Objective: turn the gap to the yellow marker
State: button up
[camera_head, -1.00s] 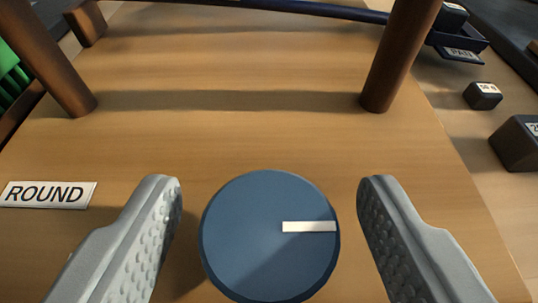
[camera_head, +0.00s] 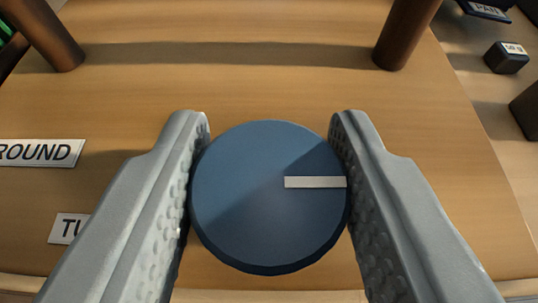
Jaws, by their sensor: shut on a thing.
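A round blue knob (camera_head: 255,210) stands on the wooden board in the middle of the view. A white bar (camera_head: 316,182) on its top runs from near the centre to the right edge, pointing right. My gripper (camera_head: 270,165) has one grey, dimpled finger on each side of the knob, and both touch its sides, so it is shut on the knob. No yellow marker shows in this view, and I cannot make out a gap.
Two brown posts, at the left (camera_head: 43,38) and right (camera_head: 405,35), rise from the wooden board (camera_head: 230,85). A "ROUND" label (camera_head: 40,152) and a partly hidden label (camera_head: 68,229) lie at left. Small dark blocks (camera_head: 506,57) stand at right.

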jog(key=shift+n+y, duration=0.4)
jog(key=shift+y, duration=0.1)
jog(key=n+y, duration=0.2)
jog(key=n+g+y, duration=0.1)
jog(key=n+y, duration=0.1)
jog(key=shift+d+g+y, duration=0.1)
jog(key=shift+g+y, duration=0.2)
jog(key=shift+n+g+y, duration=1.3)
jog(key=shift+n+y, duration=0.5)
jog(key=shift+n, duration=0.1)
jog(key=o, duration=1)
jog(key=v, duration=1.7)
jog(key=shift+d, duration=0.2)
